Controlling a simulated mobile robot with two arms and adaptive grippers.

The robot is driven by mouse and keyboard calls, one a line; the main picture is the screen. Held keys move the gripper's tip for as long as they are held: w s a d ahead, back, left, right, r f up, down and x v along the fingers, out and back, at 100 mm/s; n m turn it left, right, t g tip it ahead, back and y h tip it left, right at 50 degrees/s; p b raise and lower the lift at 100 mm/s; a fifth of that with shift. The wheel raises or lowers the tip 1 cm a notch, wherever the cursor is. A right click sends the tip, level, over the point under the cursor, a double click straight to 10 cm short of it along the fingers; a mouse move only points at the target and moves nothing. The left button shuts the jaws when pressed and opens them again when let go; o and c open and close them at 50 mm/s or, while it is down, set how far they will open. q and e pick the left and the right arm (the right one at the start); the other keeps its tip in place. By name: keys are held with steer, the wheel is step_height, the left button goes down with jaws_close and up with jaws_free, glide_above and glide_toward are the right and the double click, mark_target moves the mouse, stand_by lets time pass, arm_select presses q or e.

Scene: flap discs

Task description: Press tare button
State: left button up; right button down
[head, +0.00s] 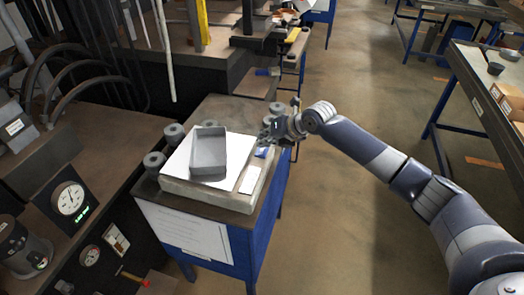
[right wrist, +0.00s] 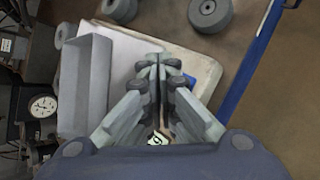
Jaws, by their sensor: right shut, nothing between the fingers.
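A pale scale (head: 212,194) stands on a cabinet, with a grey open bin (head: 209,155) on its white top. At the scale's right side a small blue patch (head: 262,152), which may be the tare button, shows near a white label (head: 250,180). My right gripper (head: 268,139) is over the scale's far right corner, beside the blue patch. In the right wrist view its fingers (right wrist: 158,74) are closed together and empty, just left of a blue patch (right wrist: 190,81). Whether the fingertips touch the scale I cannot tell. My left gripper is out of view.
Grey flap discs (head: 174,134) stand around the scale on the cabinet top (head: 212,108). A bench with gauges (head: 69,200) is at the left. Open floor (head: 340,210) lies to the right, with a blue-legged table (head: 480,85) beyond.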

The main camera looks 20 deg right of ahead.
mark_target(265, 150)
steer(key=shift+f, duration=0.1)
stand_by(0.4)
steer(key=shift+f+b, duration=0.3)
steer(key=shift+b, duration=0.05)
steer(key=shift+f+b, duration=0.4)
steer(key=shift+f, duration=0.1)
stand_by(0.5)
steer(key=shift+r, duration=0.1)
steer(key=shift+r+p, duration=0.6)
steer(key=shift+r, duration=0.2)
steer(key=shift+r+p, duration=1.75)
steer(key=shift+r, duration=0.8)
steer(key=shift+f, duration=0.15)
